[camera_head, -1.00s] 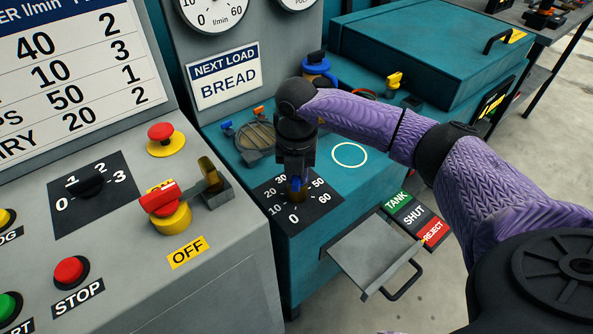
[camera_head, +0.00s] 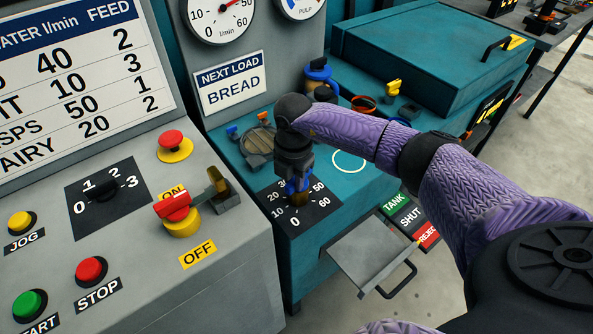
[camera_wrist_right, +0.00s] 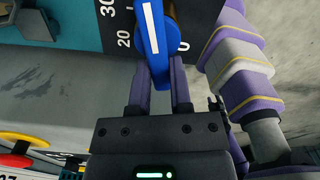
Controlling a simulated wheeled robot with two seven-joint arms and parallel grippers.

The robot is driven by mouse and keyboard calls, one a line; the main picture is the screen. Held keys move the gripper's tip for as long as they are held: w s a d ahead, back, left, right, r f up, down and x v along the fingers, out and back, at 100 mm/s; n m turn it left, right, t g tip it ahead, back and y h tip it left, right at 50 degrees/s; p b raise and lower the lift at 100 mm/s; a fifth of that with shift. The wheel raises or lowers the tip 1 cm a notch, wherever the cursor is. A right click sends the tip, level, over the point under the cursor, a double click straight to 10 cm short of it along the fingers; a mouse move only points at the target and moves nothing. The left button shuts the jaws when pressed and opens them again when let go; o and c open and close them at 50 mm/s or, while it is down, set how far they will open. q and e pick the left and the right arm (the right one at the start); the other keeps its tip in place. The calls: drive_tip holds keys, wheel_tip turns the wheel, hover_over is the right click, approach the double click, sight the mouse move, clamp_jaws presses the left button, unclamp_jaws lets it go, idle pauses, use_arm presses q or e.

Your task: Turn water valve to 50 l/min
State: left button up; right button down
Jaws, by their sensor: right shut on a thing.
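The water valve has a blue handle (camera_head: 291,187) above a black dial plate (camera_head: 318,213) marked 0 to 60, on the teal machine. My right gripper (camera_head: 296,183) points down over the plate and is shut on the handle. In the right wrist view, its two fingers (camera_wrist_right: 163,88) sit on either side of the blue handle (camera_wrist_right: 151,35), which bears a white line. My gripper covers part of the dial, so I cannot tell which number the handle points at. The l/min gauge (camera_head: 215,18) has a red needle pointing up and right. My left gripper is not in view.
A grey console (camera_head: 130,225) at the left carries buttons, a red-yellow switch (camera_head: 178,212) and a small selector (camera_head: 104,190). A grey tray (camera_head: 368,255) juts out at the front right. A NEXT LOAD BREAD sign (camera_head: 230,83) stands behind.

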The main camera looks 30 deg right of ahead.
drive_tip(key=shift+w+r+m+p, duration=0.1)
drive_tip(key=shift+m+p, duration=0.25)
drive_tip(key=shift+m, duration=0.25)
drive_tip(key=shift+w+r+m+p, duration=0.1)
drive_tip(key=shift+m+p, duration=0.25)
drive_tip(key=shift+m, duration=0.25)
drive_tip(key=shift+w+f+m+p, duration=0.15)
drive_tip(key=shift+m+p, duration=0.4)
drive_tip(key=shift+m, duration=0.45)
drive_tip(key=c, duration=0.5)
unclamp_jaws()
drive_tip(key=shift+c, duration=0.2)
wheel_tip(320, 180, up, 9)
drive_tip(key=p, duration=0.2)
drive_tip(key=shift+p, duration=0.35)
drive_tip(key=shift+r, duration=0.45)
